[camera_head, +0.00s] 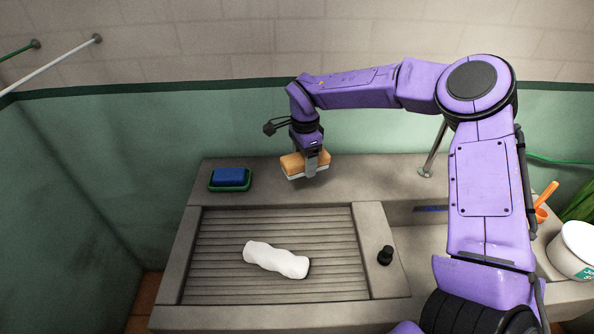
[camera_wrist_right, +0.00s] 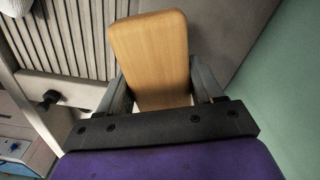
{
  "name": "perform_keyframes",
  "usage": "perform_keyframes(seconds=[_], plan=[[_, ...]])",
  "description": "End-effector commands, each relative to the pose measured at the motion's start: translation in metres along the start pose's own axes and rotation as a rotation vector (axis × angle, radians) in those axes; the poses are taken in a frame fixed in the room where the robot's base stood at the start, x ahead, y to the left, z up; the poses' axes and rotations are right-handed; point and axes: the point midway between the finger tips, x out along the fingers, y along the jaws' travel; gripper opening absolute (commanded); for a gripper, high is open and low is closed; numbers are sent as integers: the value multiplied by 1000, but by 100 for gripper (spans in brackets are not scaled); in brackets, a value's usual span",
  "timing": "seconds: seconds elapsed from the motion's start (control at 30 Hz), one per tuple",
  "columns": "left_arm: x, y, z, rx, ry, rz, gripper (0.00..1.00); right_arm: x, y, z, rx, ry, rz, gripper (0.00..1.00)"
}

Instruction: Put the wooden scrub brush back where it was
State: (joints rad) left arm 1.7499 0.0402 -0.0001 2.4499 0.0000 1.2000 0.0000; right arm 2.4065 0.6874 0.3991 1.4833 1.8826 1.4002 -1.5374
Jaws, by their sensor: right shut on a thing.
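The wooden scrub brush (camera_head: 303,163) has a tan wooden back and a pale underside. My right gripper (camera_head: 311,165) is shut on it, over the back ledge of the sink unit. In the right wrist view the brush's wooden top (camera_wrist_right: 150,55) sits between the two fingers (camera_wrist_right: 155,90). Whether the brush touches the ledge or hangs just above it, I cannot tell. My left gripper is not in view.
A blue sponge (camera_head: 230,176) lies in a green dish (camera_head: 212,187) on the ledge, left of the brush. A rolled white cloth (camera_head: 276,260) lies on the ribbed drainboard (camera_head: 220,285). A black stopper (camera_head: 385,256) stands on the divider. A tap (camera_head: 434,150) rises right of the brush.

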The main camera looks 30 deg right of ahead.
Motion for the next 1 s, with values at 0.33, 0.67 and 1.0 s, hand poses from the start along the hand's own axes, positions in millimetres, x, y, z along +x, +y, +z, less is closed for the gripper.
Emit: perform_keyframes(seconds=[0.33, 0.67, 1.0], plan=[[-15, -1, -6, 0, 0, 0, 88, 56, -48, -1, -3, 1, 1, 38], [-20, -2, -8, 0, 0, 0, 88, 90, -50, 0, -4, -1, -1, 38], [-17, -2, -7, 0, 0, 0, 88, 93, -50, 0, -4, 0, 0, 92]])
